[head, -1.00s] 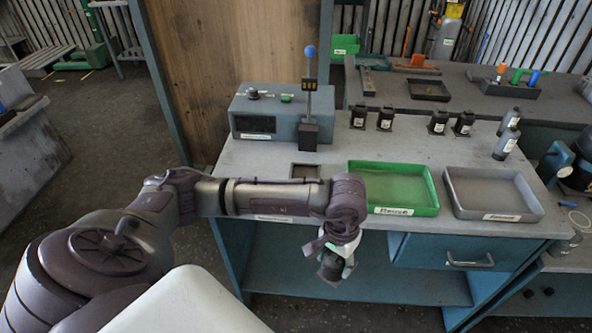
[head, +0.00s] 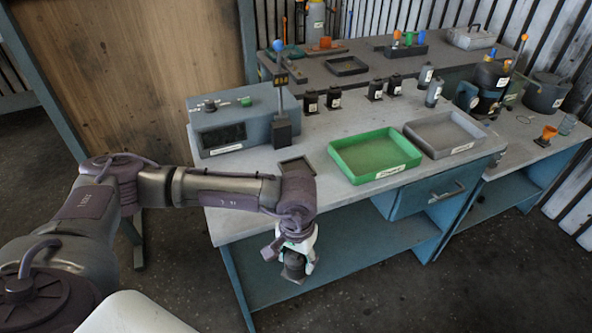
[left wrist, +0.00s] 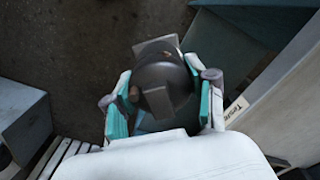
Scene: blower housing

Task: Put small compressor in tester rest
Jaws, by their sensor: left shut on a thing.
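My left gripper (head: 296,257) is shut on a small dark compressor (head: 294,268) and holds it in front of the bench's front edge, below the bench top. In the left wrist view the dark round compressor (left wrist: 163,88) sits between the teal-lined fingers of the gripper (left wrist: 165,100). A small square grey rest (head: 297,165), which looks like the tester rest, lies on the bench near the front edge, partly hidden by my arm. The compressor is apart from it. My right gripper is not in view.
The blue-grey tester (head: 222,135) stands behind the rest, with a blue-knobbed post (head: 281,100) beside it. A green tray (head: 345,160) and a grey tray (head: 410,132) lie to the right. Several dark compressors (head: 311,102) stand at the back. A drawer (head: 415,199) is under the bench top.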

